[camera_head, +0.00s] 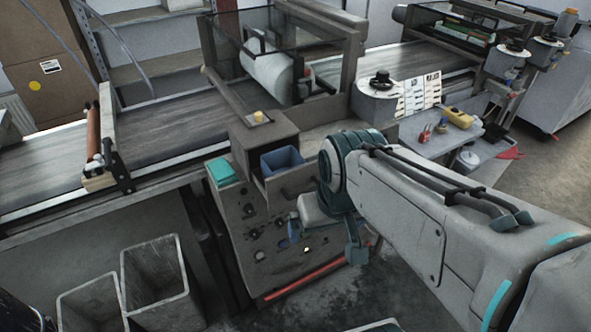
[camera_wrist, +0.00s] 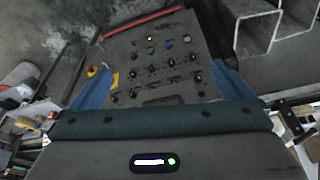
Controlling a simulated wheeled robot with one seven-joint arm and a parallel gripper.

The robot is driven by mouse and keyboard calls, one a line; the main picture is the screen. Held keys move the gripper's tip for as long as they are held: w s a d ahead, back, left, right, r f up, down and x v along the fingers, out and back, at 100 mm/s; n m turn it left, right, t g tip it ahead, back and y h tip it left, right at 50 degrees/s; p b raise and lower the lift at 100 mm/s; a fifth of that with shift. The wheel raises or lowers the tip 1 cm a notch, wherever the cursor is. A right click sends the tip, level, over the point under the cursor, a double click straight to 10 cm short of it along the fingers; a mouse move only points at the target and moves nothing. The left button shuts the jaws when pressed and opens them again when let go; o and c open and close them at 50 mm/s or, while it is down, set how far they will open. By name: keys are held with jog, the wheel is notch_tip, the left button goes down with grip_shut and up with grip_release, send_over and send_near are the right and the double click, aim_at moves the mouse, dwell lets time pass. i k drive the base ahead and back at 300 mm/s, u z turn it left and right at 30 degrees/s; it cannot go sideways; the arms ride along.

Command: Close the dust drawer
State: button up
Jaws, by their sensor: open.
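The dust drawer (camera_head: 290,183) is a grey box with a blue liner (camera_head: 283,160) inside. In the head view it sticks out of the front of a grey housing (camera_head: 263,143), and its right part is close behind my arm. My gripper (camera_head: 323,243) is just below and to the right of it, in front of the sloping control panel (camera_head: 262,232). In the wrist view my gripper (camera_wrist: 162,78) has two blue fingers spread wide with nothing held between them. The panel (camera_wrist: 150,65) with knobs shows beyond them. I cannot make out the drawer in the wrist view.
A conveyor belt (camera_head: 150,132) runs behind the housing. A teal block (camera_head: 223,172) lies on the panel's top edge. Open grey bins (camera_head: 155,278) stand at lower left. A side table (camera_head: 445,140) with a yellow object (camera_head: 459,118) is at right.

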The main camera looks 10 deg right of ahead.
aim_at(281, 191)
jog(key=z, duration=1.8)
jog(key=k, duration=0.8)
jog(key=u, duration=1.7)
jog(key=i, duration=0.5)
jog(key=z, duration=0.05)
